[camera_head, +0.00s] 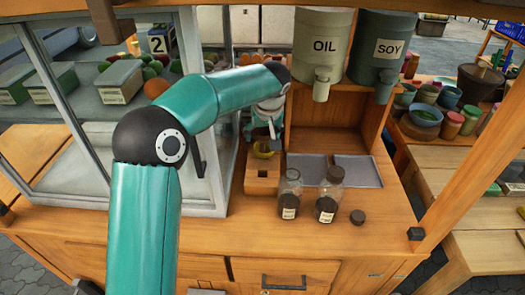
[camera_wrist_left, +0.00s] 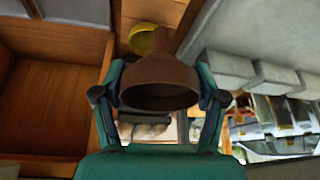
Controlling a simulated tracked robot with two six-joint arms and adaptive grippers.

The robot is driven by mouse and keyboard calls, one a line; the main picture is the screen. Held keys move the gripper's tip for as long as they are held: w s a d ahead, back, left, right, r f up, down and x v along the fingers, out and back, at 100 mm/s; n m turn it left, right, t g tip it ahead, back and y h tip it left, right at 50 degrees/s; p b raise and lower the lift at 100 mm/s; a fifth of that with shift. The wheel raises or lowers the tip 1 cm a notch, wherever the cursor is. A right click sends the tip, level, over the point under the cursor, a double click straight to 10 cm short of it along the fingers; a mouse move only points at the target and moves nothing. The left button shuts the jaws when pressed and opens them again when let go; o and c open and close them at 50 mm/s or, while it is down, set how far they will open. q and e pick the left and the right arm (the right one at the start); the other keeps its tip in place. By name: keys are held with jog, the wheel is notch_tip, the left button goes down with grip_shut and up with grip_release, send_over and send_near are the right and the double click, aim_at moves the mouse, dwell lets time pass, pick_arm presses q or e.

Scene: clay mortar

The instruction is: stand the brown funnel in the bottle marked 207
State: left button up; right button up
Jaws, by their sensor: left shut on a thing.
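The brown funnel (camera_wrist_left: 160,82) is between the fingers of my left gripper in the left wrist view, its wide mouth toward the camera and its stem pointing away. A left glass bottle (camera_head: 290,194) and a larger right glass bottle (camera_head: 328,195) stand upright with dark contents and white labels. The label numbers are too small to read, so I cannot tell which is 207. My right gripper is not in view.
Grey trays (camera_head: 358,172) lie behind. A glass case stands left.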

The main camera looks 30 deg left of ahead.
pick_arm(q)
notch_tip(320, 180, up, 5)
jog(key=shift+f+p, duration=0.15)
jog(key=shift+p, duration=0.15)
jog(key=shift+r+p, duration=2.05)
jog(key=shift+r, duration=0.25)
